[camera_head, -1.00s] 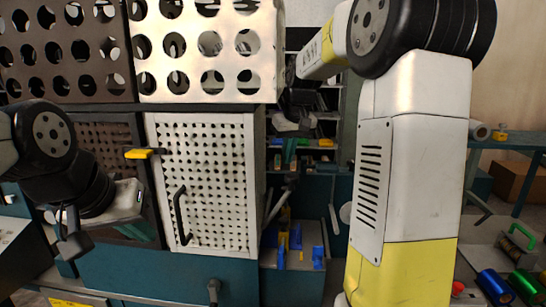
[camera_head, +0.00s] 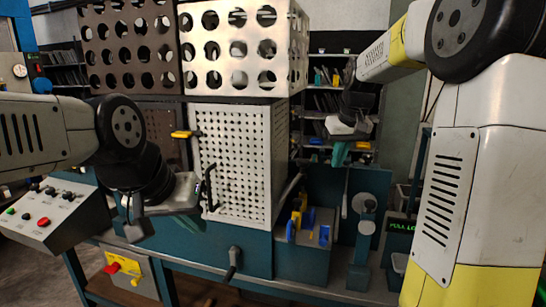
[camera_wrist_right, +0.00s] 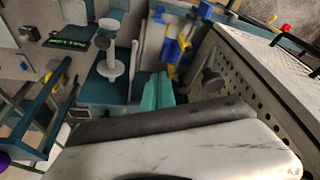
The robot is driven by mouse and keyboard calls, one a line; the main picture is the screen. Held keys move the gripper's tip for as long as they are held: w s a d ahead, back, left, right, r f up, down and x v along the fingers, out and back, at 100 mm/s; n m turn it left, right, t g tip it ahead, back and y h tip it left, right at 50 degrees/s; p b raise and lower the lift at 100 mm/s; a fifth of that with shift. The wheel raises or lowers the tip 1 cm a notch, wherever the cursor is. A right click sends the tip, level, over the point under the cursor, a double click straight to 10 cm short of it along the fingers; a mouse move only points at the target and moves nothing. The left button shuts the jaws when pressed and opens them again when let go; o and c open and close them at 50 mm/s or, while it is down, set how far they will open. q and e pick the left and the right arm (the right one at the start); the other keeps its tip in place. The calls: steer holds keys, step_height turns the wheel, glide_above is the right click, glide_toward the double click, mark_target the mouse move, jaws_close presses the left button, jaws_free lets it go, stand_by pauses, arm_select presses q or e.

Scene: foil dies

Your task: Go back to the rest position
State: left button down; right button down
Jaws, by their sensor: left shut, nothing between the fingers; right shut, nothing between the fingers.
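My left gripper (camera_head: 192,223) is at the left in the head view, in front of the lower part of the machine. Its teal fingers show only partly below the wrist, shut, with nothing seen in them. My right gripper (camera_head: 340,153) is raised right of the perforated door, its teal fingers pointing down, shut and empty. In the right wrist view its teal fingers (camera_wrist_right: 158,92) are together above the machine's bench. Both grippers look apart from the machine.
The machine has a white perforated door (camera_head: 236,165) with a black handle and a holed metal guard (camera_head: 240,45) above. Blue and yellow parts (camera_head: 301,222) stand on the bench. A control box (camera_head: 45,215) with buttons is at the left. A shelf (camera_head: 335,75) stands behind.

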steer(key=s+a+f+t, duration=0.1)
steer(key=s+a, duration=0.1)
steer(key=s, duration=1.1)
steer(key=s+a+f+m+t+y, duration=0.1)
steer(key=s+a, duration=0.1)
steer(key=s, duration=1.1)
steer(key=shift+f+m, duration=0.15)
steer(key=shift+m, duration=0.15)
steer(key=shift+s, duration=0.1)
